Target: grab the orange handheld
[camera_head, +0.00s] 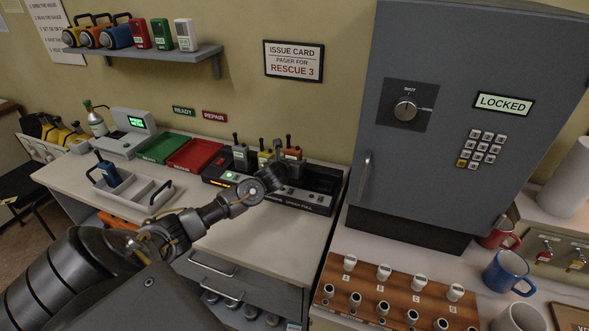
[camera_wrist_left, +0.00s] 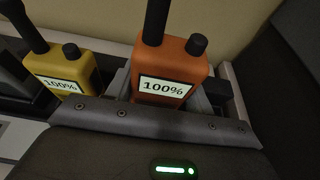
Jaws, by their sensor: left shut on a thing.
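The orange handheld (camera_head: 292,153) stands upright in the charging rack (camera_head: 312,203) on the counter, at the right end of the row of radios. In the left wrist view the orange handheld (camera_wrist_left: 172,70) shows a screen reading 100% and a black antenna and knob. My left gripper (camera_head: 277,172) is at the handheld, coming in from the left and front. It is shut on the orange handheld; its fingers are mostly hidden, with grey parts showing at both sides of the body in the wrist view. My right gripper is not in view.
A yellow handheld (camera_wrist_left: 62,70) stands close to the left of the orange one, also reading 100%. A dark handheld (camera_head: 240,155) stands further left. Green (camera_head: 160,148) and red (camera_head: 195,154) trays lie left of the rack. A grey locked cabinet (camera_head: 455,60) rises close on the right.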

